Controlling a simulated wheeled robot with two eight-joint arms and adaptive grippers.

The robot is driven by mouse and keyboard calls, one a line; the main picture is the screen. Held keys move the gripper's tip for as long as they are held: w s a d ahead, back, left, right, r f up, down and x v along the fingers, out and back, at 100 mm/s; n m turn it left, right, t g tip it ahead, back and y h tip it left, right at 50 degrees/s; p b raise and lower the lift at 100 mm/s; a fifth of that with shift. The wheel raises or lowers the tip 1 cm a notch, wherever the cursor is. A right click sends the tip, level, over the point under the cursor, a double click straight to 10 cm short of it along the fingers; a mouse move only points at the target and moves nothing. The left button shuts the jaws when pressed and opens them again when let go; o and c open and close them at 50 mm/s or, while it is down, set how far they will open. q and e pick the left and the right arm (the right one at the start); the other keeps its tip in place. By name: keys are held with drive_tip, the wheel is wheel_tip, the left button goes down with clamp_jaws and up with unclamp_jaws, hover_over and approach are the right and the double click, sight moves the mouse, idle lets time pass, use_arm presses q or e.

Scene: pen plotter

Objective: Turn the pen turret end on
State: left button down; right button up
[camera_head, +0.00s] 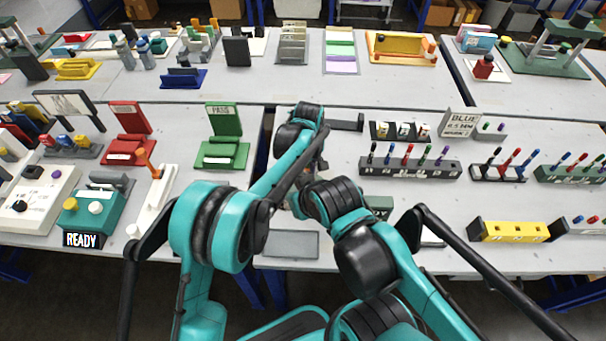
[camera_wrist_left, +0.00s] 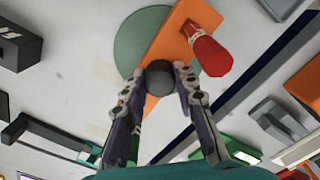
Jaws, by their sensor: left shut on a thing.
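In the left wrist view, the pen turret shows as an orange bar (camera_wrist_left: 178,28) lying across a green disc (camera_wrist_left: 135,42). A red tapered piece (camera_wrist_left: 208,55) sticks out from the bar on the right. In the head view, my arms cover the turret and the left fingertips. My right gripper cannot be made out in either view.
Right of my arms in the head view stand a pen rack (camera_head: 410,168), a yellow block (camera_head: 512,232) and a white BLUE sign (camera_head: 461,123). On the left are a green PASS box (camera_head: 222,152) and a teal READY box (camera_head: 92,213). A flat grey plate (camera_head: 291,244) lies near the front edge.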

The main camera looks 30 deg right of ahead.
use_arm(q)
drive_tip(key=c, duration=1.2)
unclamp_jaws()
wheel_tip(320, 180, up, 12)
